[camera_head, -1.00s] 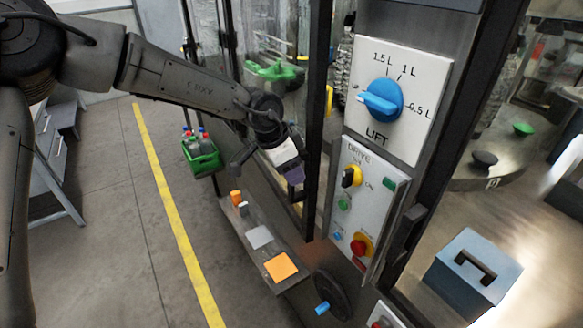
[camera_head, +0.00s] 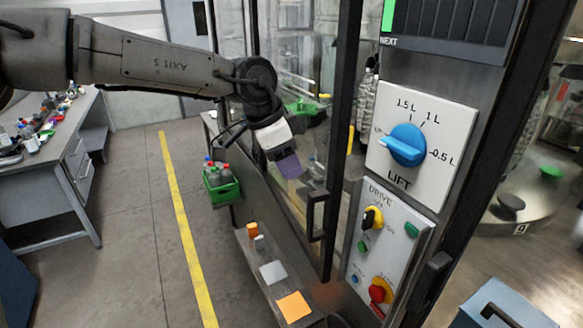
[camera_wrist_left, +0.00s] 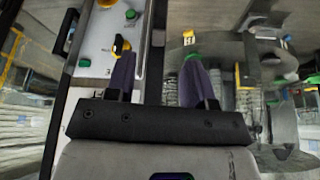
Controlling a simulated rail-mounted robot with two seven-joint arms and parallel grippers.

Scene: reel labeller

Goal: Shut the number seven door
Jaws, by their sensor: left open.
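A glazed door with a dark frame (camera_head: 343,150) stands left of the control panel. No number seven shows on it, and I cannot tell how far it is open. A dark upright handle (camera_head: 311,218) is on its lower part. My left gripper (camera_head: 288,168), with purple fingers, is in front of the glazing, up and left of the handle in the picture and apart from it. In the left wrist view the two fingers of the left gripper (camera_wrist_left: 158,62) are spread with nothing between them. My right gripper is not in view.
The control panel has a blue lift knob (camera_head: 407,145) and a red stop button (camera_head: 380,291). A green crate of bottles (camera_head: 221,188) hangs by the machine's side. A low shelf (camera_head: 255,262) holds small items. The floor by the yellow line (camera_head: 183,230) is clear.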

